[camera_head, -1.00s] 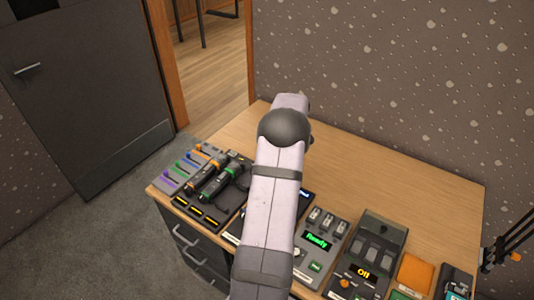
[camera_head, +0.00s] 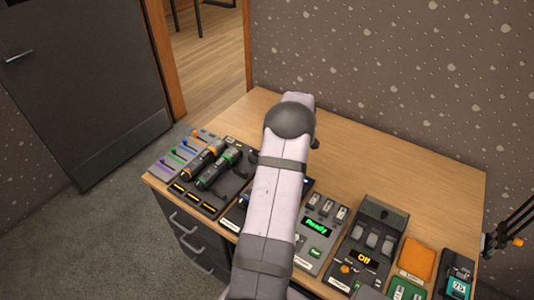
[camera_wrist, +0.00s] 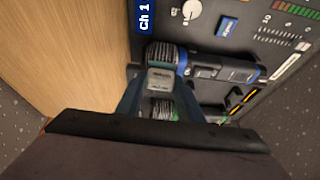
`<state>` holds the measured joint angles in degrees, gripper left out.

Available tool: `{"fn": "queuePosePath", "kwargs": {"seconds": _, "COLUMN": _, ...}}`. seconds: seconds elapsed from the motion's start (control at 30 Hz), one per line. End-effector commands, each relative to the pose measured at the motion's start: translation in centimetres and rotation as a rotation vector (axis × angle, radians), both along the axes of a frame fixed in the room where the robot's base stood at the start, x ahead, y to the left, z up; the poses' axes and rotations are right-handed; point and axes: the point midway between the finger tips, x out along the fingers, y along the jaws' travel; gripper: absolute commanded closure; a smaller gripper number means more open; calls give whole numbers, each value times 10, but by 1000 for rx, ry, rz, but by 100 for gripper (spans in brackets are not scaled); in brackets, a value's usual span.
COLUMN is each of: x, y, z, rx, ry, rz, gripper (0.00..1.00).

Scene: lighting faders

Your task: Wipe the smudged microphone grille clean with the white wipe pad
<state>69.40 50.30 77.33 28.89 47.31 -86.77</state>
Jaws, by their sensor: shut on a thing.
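In the wrist view my gripper (camera_wrist: 160,92) is shut on a small pale grey-white block with faint lettering, which looks like the wipe pad (camera_wrist: 161,79). The pad is at the rounded, ridged grille (camera_wrist: 166,53) of a blue-banded microphone (camera_wrist: 230,69) lying sideways. They look close or touching; I cannot tell which. Smudges on the grille cannot be made out. A green-lit grille (camera_wrist: 160,108) of another microphone shows below, partly behind the fingers. In the head view my arm hides the gripper and pad. An orange-banded microphone (camera_head: 202,159) and a green-banded one (camera_head: 219,168) lie side by side.
Beside the microphones is a fader panel (camera_head: 180,150). Right of my arm stand a "Ready" box (camera_head: 320,228), an "Off" box (camera_head: 366,250) and an orange pad (camera_head: 418,259). The wooden desk (camera_head: 400,170) is clear behind them. A mixer panel (camera_wrist: 240,25) lies beyond the microphone.

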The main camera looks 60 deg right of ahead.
Motion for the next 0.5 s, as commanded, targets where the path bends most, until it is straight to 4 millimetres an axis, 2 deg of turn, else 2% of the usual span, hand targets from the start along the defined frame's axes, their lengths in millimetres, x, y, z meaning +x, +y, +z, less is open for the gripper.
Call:
{"fn": "queuePosePath", "kwargs": {"seconds": 0.3, "x": -30, "y": 0, "z": 0, "rx": 1, "ry": 1, "rz": -3, "gripper": 87}}
{"fn": "queuePosePath", "kwargs": {"seconds": 0.37, "x": -30, "y": 1, "z": 5, "rx": 2, "ry": 1, "rz": 0, "gripper": 87}}
{"fn": "queuePosePath", "kwargs": {"seconds": 0.5, "x": -17, "y": 0, "z": 0, "rx": 1, "ry": 1, "rz": 4, "gripper": 87}}
